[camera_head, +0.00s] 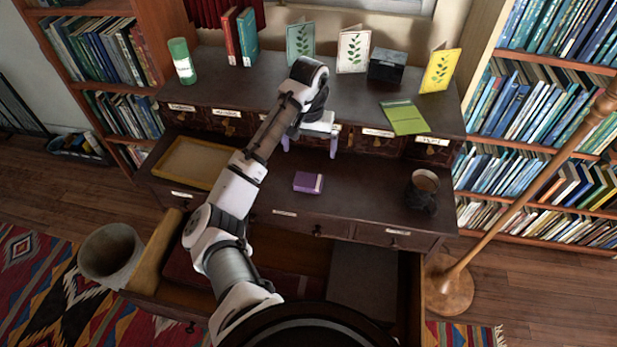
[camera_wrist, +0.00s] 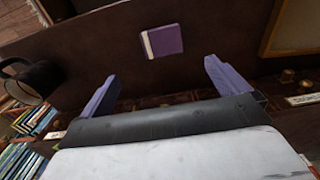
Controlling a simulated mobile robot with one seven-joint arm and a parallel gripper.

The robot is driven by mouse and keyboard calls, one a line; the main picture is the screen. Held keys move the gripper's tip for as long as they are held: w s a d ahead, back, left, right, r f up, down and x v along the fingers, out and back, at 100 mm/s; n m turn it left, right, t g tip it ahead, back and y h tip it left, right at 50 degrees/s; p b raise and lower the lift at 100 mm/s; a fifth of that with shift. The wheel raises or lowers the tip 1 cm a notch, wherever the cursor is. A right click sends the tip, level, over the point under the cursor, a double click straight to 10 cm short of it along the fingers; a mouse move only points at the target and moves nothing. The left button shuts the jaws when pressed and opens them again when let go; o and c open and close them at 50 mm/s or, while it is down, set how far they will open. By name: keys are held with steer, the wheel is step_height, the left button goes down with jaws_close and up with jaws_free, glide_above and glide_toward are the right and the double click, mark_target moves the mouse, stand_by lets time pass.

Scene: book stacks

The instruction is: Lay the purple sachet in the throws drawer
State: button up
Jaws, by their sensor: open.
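The purple sachet (camera_head: 308,182), a small flat block with a pale band at one end, lies on the desk's lower surface. It also shows in the wrist view (camera_wrist: 166,41). My gripper (camera_head: 311,152) is above the desk, behind the sachet, with purple fingers spread and nothing between them. In the wrist view the sachet lies ahead of the fingertips (camera_wrist: 160,74), apart from them. A wide drawer (camera_head: 416,290) stands open below the desk, with dark red and grey flat things inside. My arm hides part of it, and its label is not readable.
A yellow-rimmed tray (camera_head: 157,168) is left of the sachet, and a dark mug (camera_head: 421,192) is right. A floor lamp (camera_head: 449,286) stands right.

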steer(key=b, duration=0.3)
glide_above(308, 181)
steer(key=f, duration=1)
steer(key=shift+s+d, duration=0.1)
steer(key=shift+d, duration=0.1)
steer(key=shift+a+f+p, duration=0.15)
steer(key=shift+f+p, duration=0.2)
steer(key=shift+p, duration=0.2)
steer(key=shift+f, duration=1.6)
steer(key=shift+c, duration=0.4)
steer(key=c, duration=1)
steer(key=shift+r, duration=0.1)
step_height(308, 181, up, 20)
steer(key=p, duration=0.2)
